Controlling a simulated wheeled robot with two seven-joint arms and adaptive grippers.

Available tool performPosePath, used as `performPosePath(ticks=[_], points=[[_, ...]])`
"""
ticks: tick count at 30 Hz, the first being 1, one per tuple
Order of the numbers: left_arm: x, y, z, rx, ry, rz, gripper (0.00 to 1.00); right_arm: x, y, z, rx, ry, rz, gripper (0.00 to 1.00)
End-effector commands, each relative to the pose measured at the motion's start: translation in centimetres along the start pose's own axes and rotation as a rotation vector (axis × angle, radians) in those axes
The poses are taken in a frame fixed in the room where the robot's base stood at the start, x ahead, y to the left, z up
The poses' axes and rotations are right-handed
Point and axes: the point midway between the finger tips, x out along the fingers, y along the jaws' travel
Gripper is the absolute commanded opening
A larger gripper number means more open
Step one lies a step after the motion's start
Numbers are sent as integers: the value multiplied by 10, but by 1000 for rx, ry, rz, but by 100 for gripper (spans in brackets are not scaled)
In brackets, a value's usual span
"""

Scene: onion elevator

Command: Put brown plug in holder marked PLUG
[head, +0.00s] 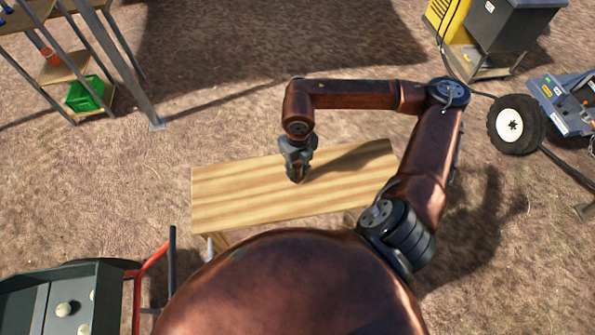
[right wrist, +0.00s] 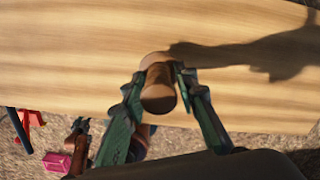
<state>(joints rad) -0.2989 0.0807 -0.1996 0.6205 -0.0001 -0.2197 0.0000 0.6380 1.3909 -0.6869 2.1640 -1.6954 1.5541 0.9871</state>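The brown plug (right wrist: 158,88) shows in the right wrist view between the fingers of my right gripper (right wrist: 158,78), over the wooden table. The fingers touch it on both sides, so the gripper looks shut on it. I cannot tell whether the plug touches the table top. No holder marked PLUG can be made out. A dark gripper shape (right wrist: 78,128), probably my left gripper, is small at the lower left of the right wrist view.
The table top is otherwise bare. A shelf with a green crate (head: 88,94) stands at the upper left. A dark bin with pale round things (head: 40,295) is at the lower left. A yellow machine (head: 447,18) and a wheel (head: 515,124) are at the right. Open ground lies between.

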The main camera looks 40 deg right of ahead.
Motion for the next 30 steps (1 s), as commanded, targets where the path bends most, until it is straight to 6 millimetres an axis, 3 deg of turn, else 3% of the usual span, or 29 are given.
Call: performPosePath(ticks=[11, 23, 30], points=[[0, 0, 2, 0, -3, 0, 40, 0, 0, 0, 0, 0, 0, 0], [1, 1, 2, 0, -3, 1, 40, -2, 0, 0, 0, -1, 0, 0], [13, 2, 4, 0, -4, 1, 40, -24, 0, 2, 0, -5, 0, 0]])
